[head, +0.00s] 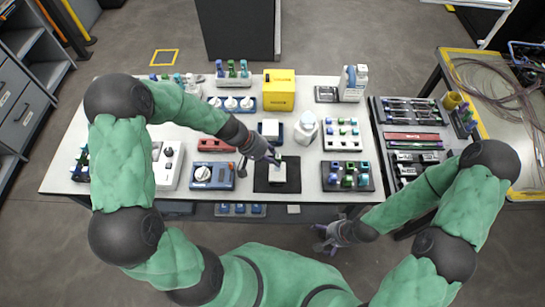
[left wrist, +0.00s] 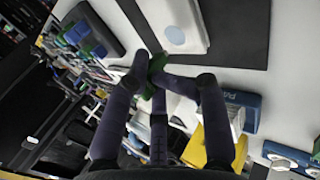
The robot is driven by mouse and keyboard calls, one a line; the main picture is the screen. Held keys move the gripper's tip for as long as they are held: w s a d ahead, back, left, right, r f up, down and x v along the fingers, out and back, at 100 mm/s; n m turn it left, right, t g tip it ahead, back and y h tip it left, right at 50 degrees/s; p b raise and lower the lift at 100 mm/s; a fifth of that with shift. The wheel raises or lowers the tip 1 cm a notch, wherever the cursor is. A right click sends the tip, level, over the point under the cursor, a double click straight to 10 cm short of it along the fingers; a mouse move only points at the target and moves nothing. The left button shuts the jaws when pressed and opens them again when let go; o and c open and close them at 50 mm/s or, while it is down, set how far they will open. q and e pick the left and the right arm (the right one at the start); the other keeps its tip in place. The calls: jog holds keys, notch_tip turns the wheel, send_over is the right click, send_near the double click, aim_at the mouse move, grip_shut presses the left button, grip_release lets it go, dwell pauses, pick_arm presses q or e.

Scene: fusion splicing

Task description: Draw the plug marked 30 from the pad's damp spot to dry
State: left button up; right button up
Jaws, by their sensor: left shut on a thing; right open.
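My left gripper (head: 274,158) is shut on a green plug, which shows between its fingers in the left wrist view (left wrist: 155,66). No number on the plug can be read. The white pad (head: 277,177) lies on a black mat (head: 261,187) at the table's front middle. In the left wrist view the pad (left wrist: 200,40) carries a pale blue round damp spot (left wrist: 175,35). The plug appears near the pad's edge, beside the spot; I cannot tell whether it touches. My right gripper (head: 325,238) is open and empty, in front of the table's edge.
A blue device with a dial (head: 212,175) stands left of the mat. A rack of blue, green and purple plugs (head: 347,177) stands to the right. A white bottle (head: 306,128) and a yellow box (head: 279,90) stand behind. Little bare table surrounds the mat.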

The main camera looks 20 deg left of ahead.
pick_arm(q)
jog(key=shift+f+b, duration=0.3)
jog(key=shift+f, duration=0.15)
jog(key=shift+f+b, duration=0.3)
jog(key=shift+f, duration=0.1)
jog(key=shift+f+b, duration=0.25)
jog(key=shift+b, duration=0.5)
dwell(2.6)
jog(key=shift+s+d+b, duration=0.3)
jog(key=shift+s+b, duration=0.2)
jog(key=shift+s, duration=0.6)
jog(key=shift+s+d+b, duration=0.25)
jog(key=shift+s+b, duration=0.25)
jog(key=shift+s, duration=0.55)
dwell(1.0)
jog(key=shift+s+r, duration=0.1)
jog(key=shift+r, duration=0.05)
dwell(0.3)
